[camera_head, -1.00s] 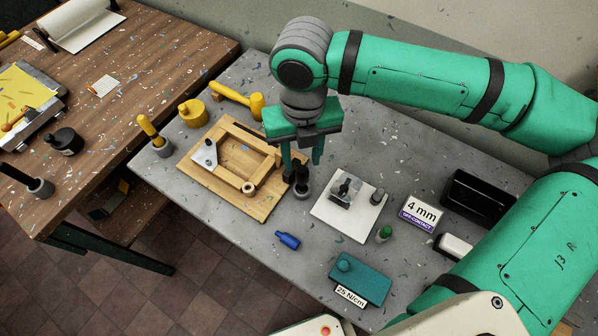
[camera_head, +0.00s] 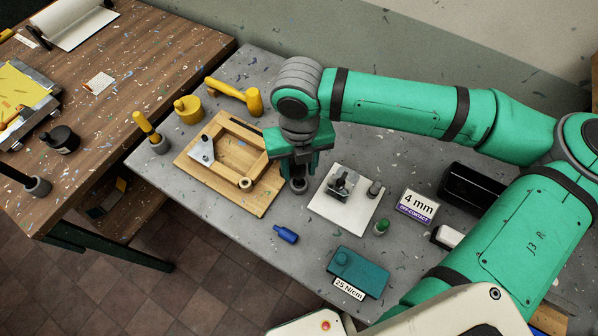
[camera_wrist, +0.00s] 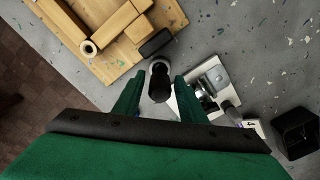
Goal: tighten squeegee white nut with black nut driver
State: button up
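The black nut driver (camera_wrist: 159,88) stands upright in a round grey holder (camera_head: 299,187). In the head view my gripper and fingers hide most of the driver. My gripper (camera_wrist: 158,92) points down over it, open, with one finger on each side of the black handle and small gaps visible in the wrist view. A pale ring-shaped nut (camera_head: 246,184) sits at the near corner of the wooden frame (camera_head: 232,150); it also shows in the wrist view (camera_wrist: 88,47). I cannot clearly make out which part is the squeegee.
A white plate (camera_head: 325,210) with a metal block is close right of the holder. A small black block (camera_wrist: 155,42) lies beside it.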

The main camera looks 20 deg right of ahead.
jog(key=c, duration=0.9)
jog(key=shift+r, duration=2.35)
